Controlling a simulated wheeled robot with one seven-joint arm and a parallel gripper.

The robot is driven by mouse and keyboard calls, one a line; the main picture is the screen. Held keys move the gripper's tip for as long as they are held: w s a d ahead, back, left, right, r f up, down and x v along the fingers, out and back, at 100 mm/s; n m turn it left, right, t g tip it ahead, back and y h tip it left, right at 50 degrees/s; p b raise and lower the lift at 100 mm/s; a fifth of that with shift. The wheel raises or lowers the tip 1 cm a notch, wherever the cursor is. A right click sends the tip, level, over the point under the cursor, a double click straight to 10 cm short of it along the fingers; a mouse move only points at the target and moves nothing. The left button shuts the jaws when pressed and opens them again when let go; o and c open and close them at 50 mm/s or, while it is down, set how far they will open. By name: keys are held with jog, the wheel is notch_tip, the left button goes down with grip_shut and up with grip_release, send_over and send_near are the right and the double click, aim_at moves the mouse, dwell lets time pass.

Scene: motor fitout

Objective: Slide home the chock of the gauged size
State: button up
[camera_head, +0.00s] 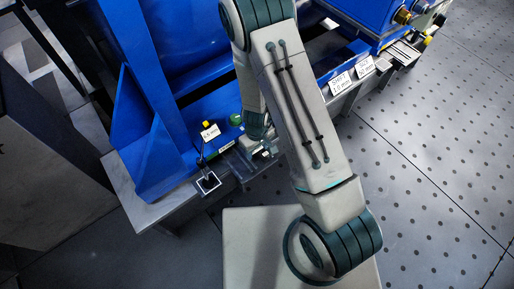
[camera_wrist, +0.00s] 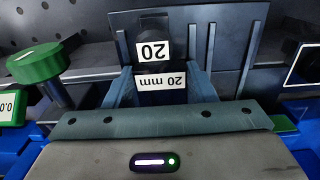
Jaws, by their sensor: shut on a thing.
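In the wrist view a dark chock (camera_wrist: 162,97) with an upside-down white "20 mm" label is between the fingers of my gripper (camera_wrist: 161,88), which is shut on it. A second white label reading "20", also upside down, shows just beyond on a dark rounded part (camera_wrist: 154,67); I cannot tell whether it belongs to the chock. In the head view my gripper (camera_head: 262,151) is low over the bench by the blue frame, mostly hidden by my arm. The chock's underside and any contact there are hidden.
A green knob (camera_wrist: 38,63) stands left of my gripper in the wrist view; it also shows in the head view (camera_head: 236,119). A blue-grey upright plate (camera_wrist: 222,42) is behind the chock. A blue frame (camera_head: 155,110) rises at left. Shim labels (camera_head: 341,83) line the bench edge at right.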

jog(key=o, duration=1.4)
notch_tip(320, 180, up, 14)
jog(key=p, duration=0.5)
jog(key=shift+f+p, duration=0.1)
jog(key=shift+p, duration=0.3)
jog(key=s+d+r+m+t+y+p, duration=0.15)
jog(key=r+p, duration=0.45)
jog(key=r, duration=0.9)
jog(key=s+d+r+m+p, duration=0.1)
jog(key=d+r+m+p, duration=0.15)
jog(key=r+p, duration=0.85)
jog(key=s+d+r+m+p, duration=0.1)
jog(key=s+d+r+p, duration=0.1)
jog(key=r, duration=0.6)
jog(key=s+d+r+m+t+h+p, duration=0.1)
jog(key=s+d+r+p, duration=0.1)
jog(key=r, duration=0.6)
jog(key=s+d+r+m+p, duration=0.1)
jog(key=s+d+r, duration=0.2)
jog(key=s+r, duration=0.2)
jog(key=shift+d+h+p+v, duration=0.15)
jog(key=shift+p+v, duration=0.05)
jog(key=shift+v, duration=0.7)
jog(key=shift+d+h+p+v, duration=0.1)
jog(key=shift+d+p+v, duration=0.1)
jog(key=shift+v, duration=0.65)
